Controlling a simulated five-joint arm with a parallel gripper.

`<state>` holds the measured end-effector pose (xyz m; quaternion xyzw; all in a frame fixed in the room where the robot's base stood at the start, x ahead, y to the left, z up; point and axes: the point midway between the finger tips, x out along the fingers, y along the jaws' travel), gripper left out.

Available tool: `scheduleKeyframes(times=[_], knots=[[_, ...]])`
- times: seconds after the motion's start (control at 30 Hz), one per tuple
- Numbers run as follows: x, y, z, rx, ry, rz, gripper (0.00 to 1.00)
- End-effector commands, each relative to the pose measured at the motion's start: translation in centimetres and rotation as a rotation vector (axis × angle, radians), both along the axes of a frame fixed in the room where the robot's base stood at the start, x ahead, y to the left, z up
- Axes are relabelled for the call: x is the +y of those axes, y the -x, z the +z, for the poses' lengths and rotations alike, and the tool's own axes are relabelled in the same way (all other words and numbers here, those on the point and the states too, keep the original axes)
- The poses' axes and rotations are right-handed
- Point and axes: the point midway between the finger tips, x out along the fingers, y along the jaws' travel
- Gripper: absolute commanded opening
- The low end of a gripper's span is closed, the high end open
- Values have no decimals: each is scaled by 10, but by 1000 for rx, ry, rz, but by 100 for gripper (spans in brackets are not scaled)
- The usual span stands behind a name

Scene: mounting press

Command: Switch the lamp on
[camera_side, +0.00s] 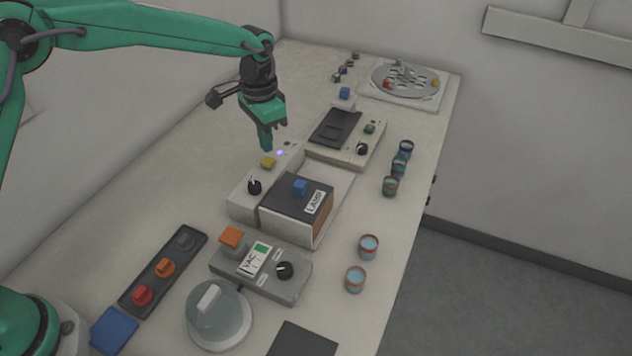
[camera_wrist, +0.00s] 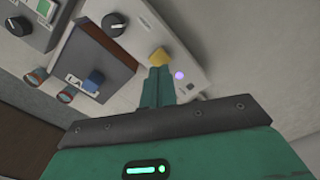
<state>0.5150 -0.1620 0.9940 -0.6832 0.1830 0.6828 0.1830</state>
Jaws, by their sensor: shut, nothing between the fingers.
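The lamp unit is a light grey box (camera_side: 243,203) with a black knob (camera_side: 254,186), a yellow button (camera_side: 268,162) and a small glowing violet light (camera_side: 280,152). A dark-topped part with a blue block (camera_side: 300,187) and a label that seems to read LAMP (camera_side: 316,202) adjoins it. My gripper (camera_side: 267,147) is shut and empty, pointing down just over the yellow button. In the wrist view my fingertips (camera_wrist: 157,69) are right by the yellow button (camera_wrist: 158,57), with the violet light (camera_wrist: 179,76) beside them. I cannot tell whether they touch the button.
A VAC box (camera_side: 262,275) with an orange block stands in front. A beige unit with a dark panel (camera_side: 335,127) stands behind. Several small cups, one here (camera_side: 368,246), line the table's right side. A dark tray with knobs (camera_side: 163,270) lies at left.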

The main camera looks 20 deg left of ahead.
Motion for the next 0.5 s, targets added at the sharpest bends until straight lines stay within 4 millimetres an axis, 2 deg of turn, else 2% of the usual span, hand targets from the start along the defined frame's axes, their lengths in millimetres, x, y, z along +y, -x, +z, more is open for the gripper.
scheduleKeyframes(times=[0.5], knots=[[0,0,34,1,0,0,0]])
